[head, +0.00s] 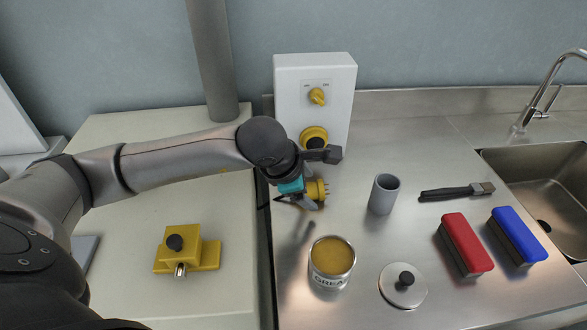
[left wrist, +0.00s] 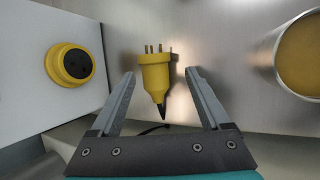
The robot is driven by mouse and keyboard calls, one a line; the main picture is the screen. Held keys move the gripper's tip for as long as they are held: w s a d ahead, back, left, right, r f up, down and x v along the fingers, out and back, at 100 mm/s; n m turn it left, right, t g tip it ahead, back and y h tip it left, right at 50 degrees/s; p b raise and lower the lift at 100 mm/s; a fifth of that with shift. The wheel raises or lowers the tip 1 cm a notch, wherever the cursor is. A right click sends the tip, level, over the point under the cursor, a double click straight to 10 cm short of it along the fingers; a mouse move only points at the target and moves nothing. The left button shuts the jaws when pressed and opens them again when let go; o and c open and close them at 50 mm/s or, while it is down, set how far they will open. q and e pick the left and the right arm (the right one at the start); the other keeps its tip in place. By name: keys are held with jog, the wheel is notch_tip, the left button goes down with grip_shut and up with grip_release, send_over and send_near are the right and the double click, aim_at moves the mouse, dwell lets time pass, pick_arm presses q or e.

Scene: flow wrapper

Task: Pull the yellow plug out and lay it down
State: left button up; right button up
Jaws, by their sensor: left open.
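The yellow plug (head: 317,189) is out of its socket, over the steel counter just below the white box. In the left wrist view the plug (left wrist: 155,72) shows its metal prongs pointing away from me and a dark cord end toward me. It appears to rest on the counter. My left gripper (head: 322,178) is open, with its fingers (left wrist: 160,80) on either side of the plug and a gap at each side. The yellow socket (head: 314,138) is empty, its dark face showing; it also shows in the left wrist view (left wrist: 75,64). My right gripper is not in view.
A yellow-filled can (head: 331,265), a lid (head: 404,284), a grey cup (head: 384,194), a flat brush (head: 456,192), and red (head: 465,244) and blue (head: 518,236) brushes stand on the counter (head: 425,150). A sink (head: 545,185) is at right. A yellow block (head: 185,250) sits left.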

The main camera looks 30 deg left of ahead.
pick_arm(q)
jog(key=p+v, duration=0.1)
jog(key=v, duration=1.2)
jog(key=shift+r, duration=0.15)
